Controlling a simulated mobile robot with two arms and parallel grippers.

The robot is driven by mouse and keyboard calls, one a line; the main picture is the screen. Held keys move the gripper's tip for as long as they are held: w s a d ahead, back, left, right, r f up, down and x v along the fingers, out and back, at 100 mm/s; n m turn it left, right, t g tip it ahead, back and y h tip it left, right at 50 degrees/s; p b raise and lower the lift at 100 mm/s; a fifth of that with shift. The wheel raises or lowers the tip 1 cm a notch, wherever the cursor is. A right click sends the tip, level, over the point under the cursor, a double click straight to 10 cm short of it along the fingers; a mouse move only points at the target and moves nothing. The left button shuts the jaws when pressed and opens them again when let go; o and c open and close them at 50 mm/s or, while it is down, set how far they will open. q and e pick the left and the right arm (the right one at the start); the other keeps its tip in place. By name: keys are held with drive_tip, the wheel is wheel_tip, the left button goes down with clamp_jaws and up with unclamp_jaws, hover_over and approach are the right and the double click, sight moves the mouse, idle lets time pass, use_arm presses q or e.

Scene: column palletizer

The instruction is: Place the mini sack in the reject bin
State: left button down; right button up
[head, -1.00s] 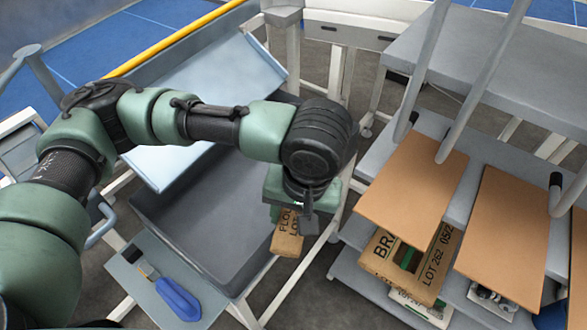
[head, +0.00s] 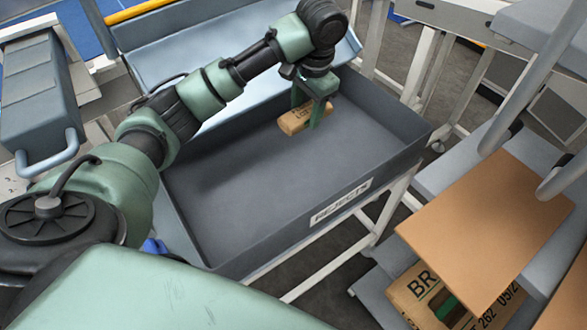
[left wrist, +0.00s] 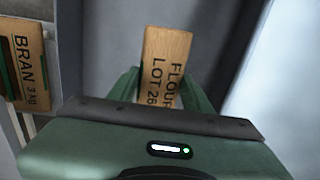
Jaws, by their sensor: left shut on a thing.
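The mini sack (head: 297,119) is a small tan sack with dark print. My left gripper (head: 312,112) is shut on it and holds it over the grey reject bin (head: 240,180), inside the outline of its walls. I cannot tell whether the sack touches the bin floor. In the left wrist view the sack (left wrist: 166,62), printed FLOUR and LOT, sits between the green fingers (left wrist: 160,88). The bin has a REJECTS label on its front wall. My right gripper is not in view.
A light blue sloped chute (head: 215,75) stands behind the bin. A shelf unit with brown boards (head: 485,225) is at the right, with a larger BRAN sack (head: 415,290) below. The rest of the bin floor looks clear.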

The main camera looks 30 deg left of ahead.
use_arm(q)
hover_over(299, 170)
drive_tip(key=f, duration=1.5)
drive_tip(key=shift+s+d+f+p, duration=0.15)
drive_tip(key=shift+s+d+p, duration=0.1)
drive_tip(key=shift+p, duration=0.05)
drive_tip(key=shift+f, duration=2.5)
drive_tip(key=shift+f, duration=0.15)
drive_tip(key=c, duration=0.6)
unclamp_jaws()
drive_tip(key=r, duration=0.4)
drive_tip(key=d+r, duration=0.1)
drive_tip(key=r, duration=0.3)
drive_tip(key=s+r, duration=0.1)
drive_tip(key=r, duration=0.3)
drive_tip(key=shift+d+r, duration=0.1)
drive_tip(key=shift+d, duration=0.25)
